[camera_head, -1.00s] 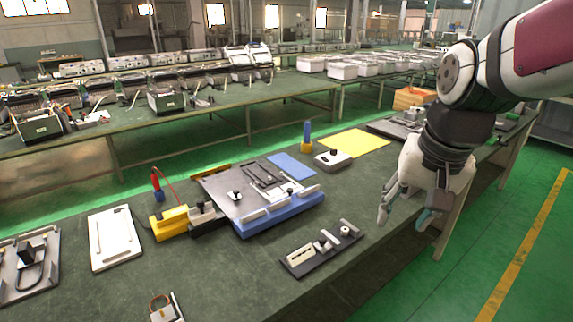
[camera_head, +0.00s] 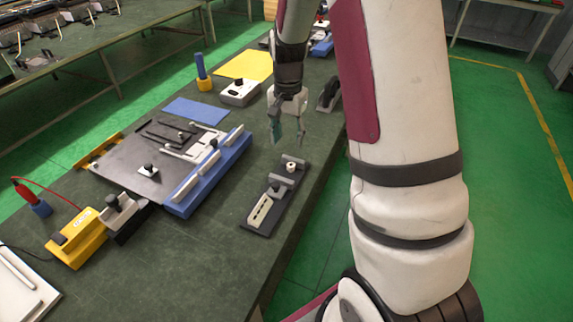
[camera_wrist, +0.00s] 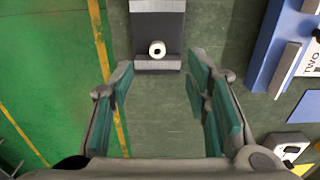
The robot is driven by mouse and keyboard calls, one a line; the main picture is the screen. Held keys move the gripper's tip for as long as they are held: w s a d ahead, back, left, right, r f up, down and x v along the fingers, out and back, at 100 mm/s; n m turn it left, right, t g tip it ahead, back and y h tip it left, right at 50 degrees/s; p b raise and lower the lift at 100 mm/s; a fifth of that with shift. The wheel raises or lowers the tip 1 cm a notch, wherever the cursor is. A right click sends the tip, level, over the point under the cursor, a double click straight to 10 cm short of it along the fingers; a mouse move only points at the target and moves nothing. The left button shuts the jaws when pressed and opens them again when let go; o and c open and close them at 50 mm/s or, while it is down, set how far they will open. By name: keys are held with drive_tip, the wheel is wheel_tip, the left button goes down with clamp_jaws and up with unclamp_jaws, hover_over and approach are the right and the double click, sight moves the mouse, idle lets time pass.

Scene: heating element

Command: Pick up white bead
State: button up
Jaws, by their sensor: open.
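The white bead (camera_head: 291,167) is a small ring-like piece at the far end of a dark fixture plate (camera_head: 262,228). In the wrist view the bead (camera_wrist: 157,49) sits at the top centre, its dark hole facing the camera, on the fixture's end (camera_wrist: 157,66). My gripper (camera_head: 288,132) points down just beyond that end of the fixture. In the wrist view my gripper (camera_wrist: 165,95) has its teal-padded fingers spread wide with nothing between them. The bead lies ahead of the fingertips in the picture, apart from them. Its exact height gap is hard to tell.
A large blue-edged assembly board (camera_head: 208,172) lies left of the fixture. A grey-white box (camera_head: 240,92) with a black knob and a yellow sheet (camera_head: 245,66) lie behind. A yellow block (camera_head: 76,238) is at left. Bare green table surrounds the fixture; the table edge is close on its right.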

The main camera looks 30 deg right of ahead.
hover_over(289, 167)
drive_tip(key=f, duration=0.5)
drive_tip(key=shift+a+f, duration=0.2)
drive_tip(key=shift+f, duration=0.2)
drive_tip(key=f, duration=0.2)
drive_tip(key=f+p, duration=0.1)
drive_tip(key=shift+s+d+f, duration=0.15)
drive_tip(key=shift+d+f, duration=0.05)
drive_tip(key=shift+f, duration=0.9)
drive_tip(key=shift+c, duration=0.4)
drive_tip(key=c, duration=0.9)
drive_tip(key=shift+r, duration=0.1)
drive_tip(key=shift+c, duration=0.2)
